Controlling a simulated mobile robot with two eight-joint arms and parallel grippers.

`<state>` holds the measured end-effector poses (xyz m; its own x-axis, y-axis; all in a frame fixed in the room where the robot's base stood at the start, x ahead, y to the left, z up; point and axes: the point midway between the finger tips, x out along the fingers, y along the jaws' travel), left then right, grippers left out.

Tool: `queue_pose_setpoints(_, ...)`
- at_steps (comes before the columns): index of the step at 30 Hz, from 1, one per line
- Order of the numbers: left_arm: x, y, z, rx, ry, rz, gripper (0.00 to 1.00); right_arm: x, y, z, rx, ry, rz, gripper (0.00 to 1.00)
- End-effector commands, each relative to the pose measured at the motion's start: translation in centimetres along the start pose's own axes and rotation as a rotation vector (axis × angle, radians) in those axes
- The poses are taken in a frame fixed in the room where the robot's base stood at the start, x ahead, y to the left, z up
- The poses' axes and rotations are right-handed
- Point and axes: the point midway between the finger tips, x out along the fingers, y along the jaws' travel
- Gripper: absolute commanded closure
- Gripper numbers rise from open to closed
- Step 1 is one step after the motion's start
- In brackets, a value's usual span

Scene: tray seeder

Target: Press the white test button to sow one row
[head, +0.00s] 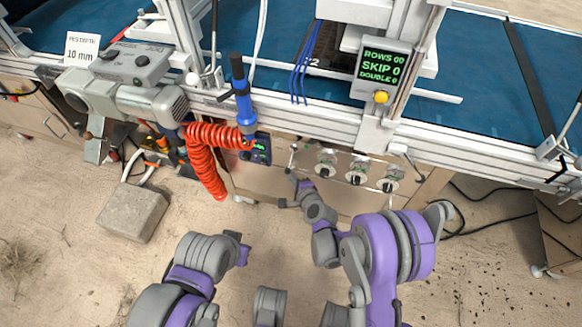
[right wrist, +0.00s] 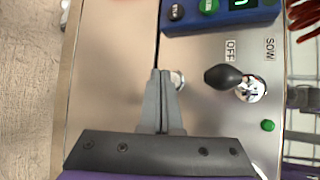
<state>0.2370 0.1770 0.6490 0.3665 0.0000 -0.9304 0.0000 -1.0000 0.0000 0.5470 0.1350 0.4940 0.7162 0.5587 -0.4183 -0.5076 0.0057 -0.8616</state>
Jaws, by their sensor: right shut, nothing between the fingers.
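In the right wrist view, a pale, shiny round button (right wrist: 178,79) sits on the steel control panel (right wrist: 120,55), partly hidden behind my fingers. I take it for the white test button, but no label on it shows. My right gripper (right wrist: 160,76) is shut and empty, its tips in front of the panel, overlapping the button's left edge. Whether they touch it I cannot tell. In the head view the right gripper (head: 292,184) is just below the seeder's front. My left gripper (head: 240,247) is low and apart from the seeder; its fingers are not clear.
A green light (right wrist: 268,125) and a blue control box (right wrist: 220,14) are close. The counter display (head: 381,68) reads ROWS 00, SKIP 0, DOUBLE 0. A red coiled hose (head: 205,165) hangs left.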

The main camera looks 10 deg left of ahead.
Motion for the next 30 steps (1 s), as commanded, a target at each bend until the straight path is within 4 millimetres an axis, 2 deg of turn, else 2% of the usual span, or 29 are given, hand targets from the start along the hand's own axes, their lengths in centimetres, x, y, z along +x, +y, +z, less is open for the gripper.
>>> queue_pose_setpoints(30,0.26,0.0,0.05,0.0,0.0,0.0,1.0,0.71,-0.5,-0.54,-0.001,0.001,0.0,1.0)
